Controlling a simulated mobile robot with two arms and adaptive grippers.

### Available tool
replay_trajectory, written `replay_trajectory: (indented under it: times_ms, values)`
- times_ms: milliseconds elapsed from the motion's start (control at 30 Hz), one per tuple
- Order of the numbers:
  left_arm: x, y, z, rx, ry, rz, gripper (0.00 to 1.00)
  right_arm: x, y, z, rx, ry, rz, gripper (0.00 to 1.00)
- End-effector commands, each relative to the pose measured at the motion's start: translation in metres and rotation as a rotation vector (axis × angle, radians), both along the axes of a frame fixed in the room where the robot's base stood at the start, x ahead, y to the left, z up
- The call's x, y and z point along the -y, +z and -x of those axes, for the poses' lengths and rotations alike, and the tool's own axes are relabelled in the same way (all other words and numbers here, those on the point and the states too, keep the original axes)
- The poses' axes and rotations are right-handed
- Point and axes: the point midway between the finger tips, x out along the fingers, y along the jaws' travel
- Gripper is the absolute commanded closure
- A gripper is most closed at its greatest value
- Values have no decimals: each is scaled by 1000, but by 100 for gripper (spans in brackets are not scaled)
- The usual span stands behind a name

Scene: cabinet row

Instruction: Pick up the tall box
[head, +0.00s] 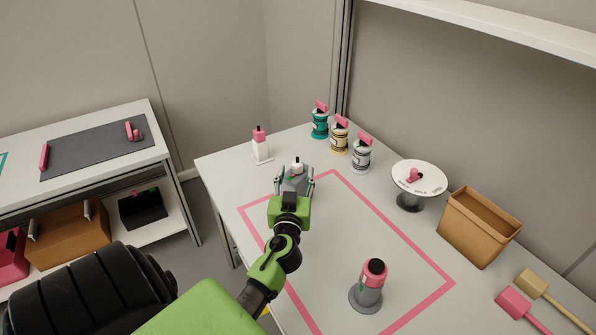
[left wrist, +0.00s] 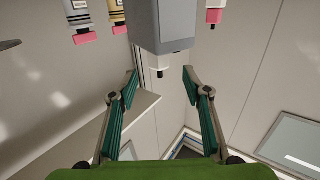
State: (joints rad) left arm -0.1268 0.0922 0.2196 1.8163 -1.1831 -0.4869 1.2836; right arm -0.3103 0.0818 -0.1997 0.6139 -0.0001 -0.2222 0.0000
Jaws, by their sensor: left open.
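A grey box-shaped container (head: 297,181) with a white cap and dark tip stands on the white table, near the far edge of the pink outline; it is the likeliest tall box. My left gripper (head: 294,187) is open and points at it, partly hiding its lower part. In the left wrist view the grey box (left wrist: 165,25) shows upside down at the top, cap downward. There the open left gripper (left wrist: 159,78) has its fingertips apart, with the box in line with the gap and no clear contact. My right gripper is not in view.
A pink-topped white bottle (head: 261,145) stands left of the box. Several canisters (head: 340,135) stand at the back. A round stand (head: 420,177), a brown bin (head: 480,227) and mallets (head: 515,302) are to the right. A grey-pink bottle (head: 369,286) stands nearer. The outlined middle is mostly clear.

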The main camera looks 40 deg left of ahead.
Motion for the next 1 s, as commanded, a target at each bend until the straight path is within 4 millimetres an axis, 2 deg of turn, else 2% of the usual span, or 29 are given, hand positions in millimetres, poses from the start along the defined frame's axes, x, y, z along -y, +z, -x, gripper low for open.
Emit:
replay_trajectory:
  times_ms: [233, 500, 833, 867, 1000]
  values:
    - [-11, -1, -15, 0, 0, -2, 56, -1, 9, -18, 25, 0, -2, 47]
    - [-29, -6, -40, -1, 0, -1, 56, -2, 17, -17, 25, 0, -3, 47]
    - [-33, -7, -43, 0, 0, 0, 56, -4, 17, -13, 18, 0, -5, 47]
    - [-32, -7, -43, 0, 0, 0, 61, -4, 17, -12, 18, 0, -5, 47]
    - [-32, -7, -43, -1, 0, 1, 97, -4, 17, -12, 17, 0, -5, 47]
